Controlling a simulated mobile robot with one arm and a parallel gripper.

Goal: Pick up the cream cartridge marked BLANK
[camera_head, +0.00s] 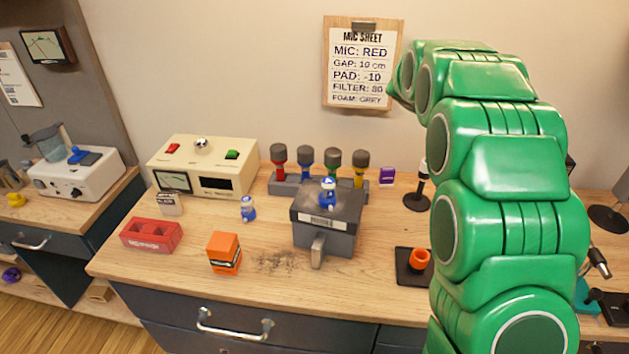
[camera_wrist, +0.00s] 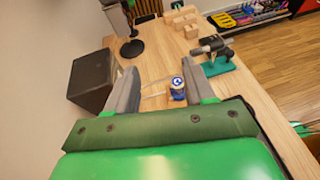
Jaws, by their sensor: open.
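I cannot make out a cartridge marked BLANK for certain. My gripper (camera_wrist: 160,70) is open in the wrist view, with nothing held. A small blue and white figure (camera_wrist: 177,88) shows beyond and between its fingers; I cannot judge the gap. In the head view my green arm fills the right side, and the gripper is not clearly visible.
A grey box with a handle (camera_head: 325,230) stands mid-bench, right of an orange block (camera_head: 224,253) and a red holder (camera_head: 151,235). Several coloured microphones stand in a rack (camera_head: 290,187) behind. In the wrist view, a dark box (camera_wrist: 92,80) and a teal stand (camera_wrist: 219,67) flank the gripper.

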